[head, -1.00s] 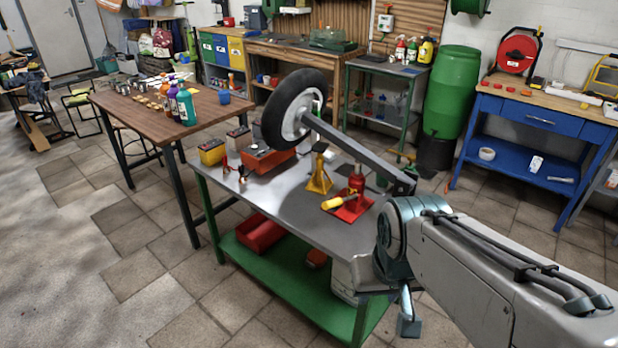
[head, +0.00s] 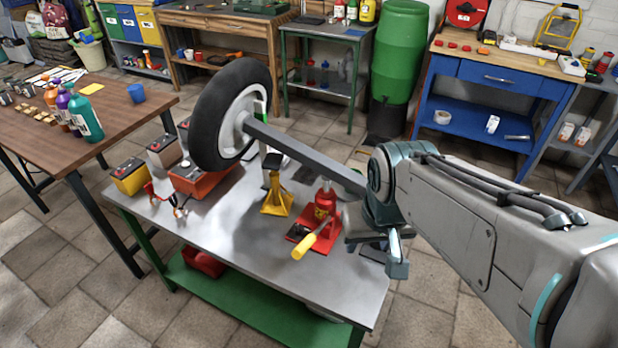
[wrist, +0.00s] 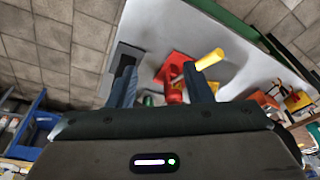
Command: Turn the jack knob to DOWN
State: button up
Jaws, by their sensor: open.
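The red jack (head: 323,205) stands upright on its red base plate (head: 303,238) on the metal table, with a yellow-gripped handle (head: 309,246) pointing toward the front. In the wrist view the jack (wrist: 175,88) shows between my fingers, with its yellow handle (wrist: 210,59) up and to the right. I cannot make out the jack knob or its marking. My gripper (wrist: 162,85) is open and empty. In the head view it hangs over the table's right end, to the right of the jack and apart from it, partly hidden by my arm.
A wheel (head: 225,115) on a long grey bar (head: 300,152) stretches over the table (head: 250,260), above a yellow jack stand (head: 276,195). The front of the tabletop is clear.

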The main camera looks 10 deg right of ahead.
jog(key=w+a+p, duration=0.1)
jog(key=w+a, duration=0.1)
jog(key=w, duration=0.5)
jog(key=m+g+p, duration=0.2)
jog(key=g+p, duration=0.1)
send_over(299, 225)
notch_tip(299, 225, down, 12)
notch_tip(299, 225, down, 14)
jog(key=shift+r+p, duration=0.25)
jog(key=shift+p, duration=0.45)
jog(key=c, duration=1)
